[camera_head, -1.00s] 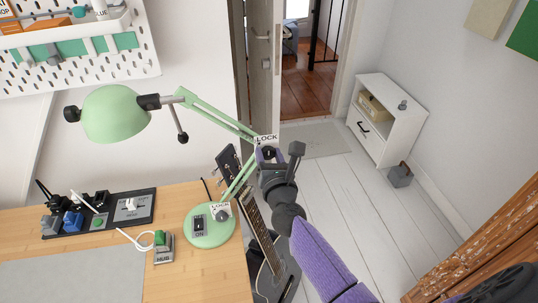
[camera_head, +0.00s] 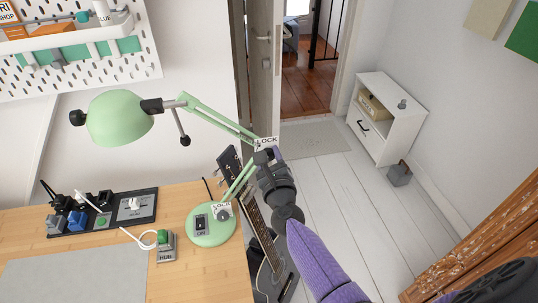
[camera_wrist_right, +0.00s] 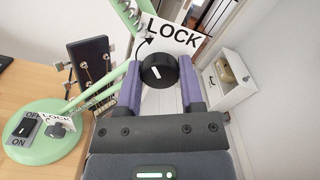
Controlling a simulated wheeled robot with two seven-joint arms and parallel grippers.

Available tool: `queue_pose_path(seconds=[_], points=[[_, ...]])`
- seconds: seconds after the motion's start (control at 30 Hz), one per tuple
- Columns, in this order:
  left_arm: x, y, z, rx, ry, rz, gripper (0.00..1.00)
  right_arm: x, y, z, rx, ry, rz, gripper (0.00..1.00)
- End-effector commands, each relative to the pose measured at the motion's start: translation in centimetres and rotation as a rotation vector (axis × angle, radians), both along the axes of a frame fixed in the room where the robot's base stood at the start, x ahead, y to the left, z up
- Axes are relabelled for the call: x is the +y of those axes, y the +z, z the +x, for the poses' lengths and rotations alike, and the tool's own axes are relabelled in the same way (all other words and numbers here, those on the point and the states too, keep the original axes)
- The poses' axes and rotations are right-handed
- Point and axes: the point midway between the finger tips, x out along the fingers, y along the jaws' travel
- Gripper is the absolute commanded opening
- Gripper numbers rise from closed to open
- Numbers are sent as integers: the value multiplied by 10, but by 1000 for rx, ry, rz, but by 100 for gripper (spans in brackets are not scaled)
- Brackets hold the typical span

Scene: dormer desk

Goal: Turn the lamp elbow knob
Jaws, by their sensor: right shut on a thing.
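The green desk lamp (camera_head: 118,118) stands on the desk's right side, its round base (camera_head: 212,232) on the wood. Its black elbow knob (camera_wrist_right: 158,70), with a white mark, is beside a LOCK label (camera_wrist_right: 172,34) with a curved arrow. My right gripper (camera_head: 265,157) is at the elbow. In the right wrist view its two purple fingers (camera_wrist_right: 160,82) are shut on the elbow knob, one on each side. In the head view the gripper mostly hides the knob. A second knob (camera_wrist_right: 56,130) with a LOCK label is on the base. My left gripper is not in view.
An ON/OFF switch (camera_head: 201,224) is on the lamp base. A green-buttoned hub (camera_head: 166,245) and a black power strip (camera_head: 105,211) lie on the desk. A guitar (camera_head: 268,262) leans by the desk's right edge. A white cabinet (camera_head: 388,118) stands farther right, with open floor between.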

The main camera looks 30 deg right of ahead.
Motion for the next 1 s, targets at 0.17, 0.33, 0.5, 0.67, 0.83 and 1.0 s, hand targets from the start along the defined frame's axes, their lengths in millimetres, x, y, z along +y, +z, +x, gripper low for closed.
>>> queue_pose_path(seconds=[0.17,0.33,0.5,0.67,0.83,1.0], points=[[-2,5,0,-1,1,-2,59,0,1,0,43,0,-160,0],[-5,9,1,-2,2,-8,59,1,1,0,83,0,-315,0],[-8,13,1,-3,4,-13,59,1,0,0,124,0,-472,0],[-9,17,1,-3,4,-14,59,1,0,0,163,0,-619,0],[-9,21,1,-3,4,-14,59,1,0,0,203,1,-775,0],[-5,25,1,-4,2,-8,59,1,0,0,242,2,-924,0]])
